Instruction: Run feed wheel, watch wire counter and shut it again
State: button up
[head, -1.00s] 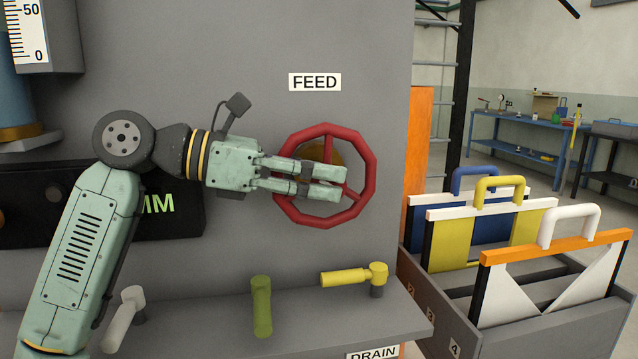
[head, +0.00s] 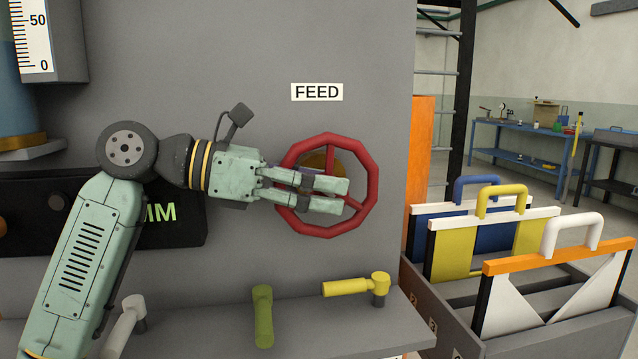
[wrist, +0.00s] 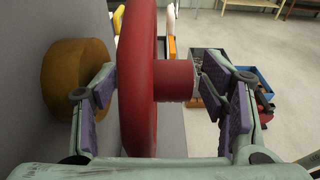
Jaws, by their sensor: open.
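The red feed wheel (head: 372,185) stands on the grey wall under the FEED label (head: 317,92). My gripper (head: 345,197) is open at the wheel, reaching across it from the left. In the wrist view the wheel's rim (wrist: 137,90) and a red peg on it (wrist: 173,80) lie between my spread fingers (wrist: 158,78). One finger is on the wall side, near the brass hub (wrist: 75,78); the other is beyond the peg's outer end. The dark counter panel (head: 175,232) shows green letters ending in M; my arm hides the rest, so no number is readable.
Below the wheel, a ledge carries a yellow lever (head: 345,287), a green lever (head: 263,315) and a pale lever (head: 122,325). To the right, a grey rack (head: 430,305) holds several framed panels with handles. A blue bench (head: 520,130) stands far behind.

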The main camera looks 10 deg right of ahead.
notch_tip(320, 180, up, 10)
jog(key=shift+r, duration=0.1)
dwell(0.4)
